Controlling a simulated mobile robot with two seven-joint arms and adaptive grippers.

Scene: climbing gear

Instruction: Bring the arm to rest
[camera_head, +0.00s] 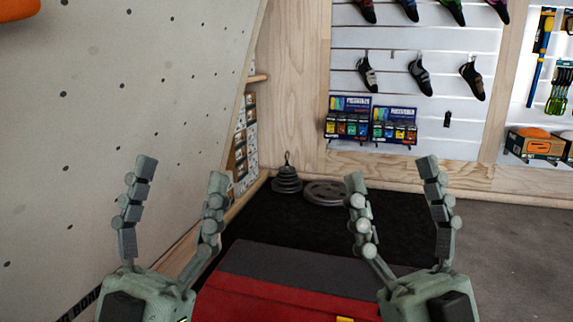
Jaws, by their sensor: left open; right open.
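My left gripper (180,178) is in the lower left of the head view, fingers pointing up and spread wide. It is open and empty. My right gripper (388,180) is in the lower right at about the same height, also open and empty with fingers pointing up. Both arms behind the grippers are out of view below. Neither gripper visibly touches anything.
A red and dark grey flat-topped thing (290,290) lies low between the grippers. A stack of weights (286,180) and a weight plate (325,193) lie on the black mat (290,225). A climbing wall (130,85) rises at left; climbing shoes (420,75) hang behind.

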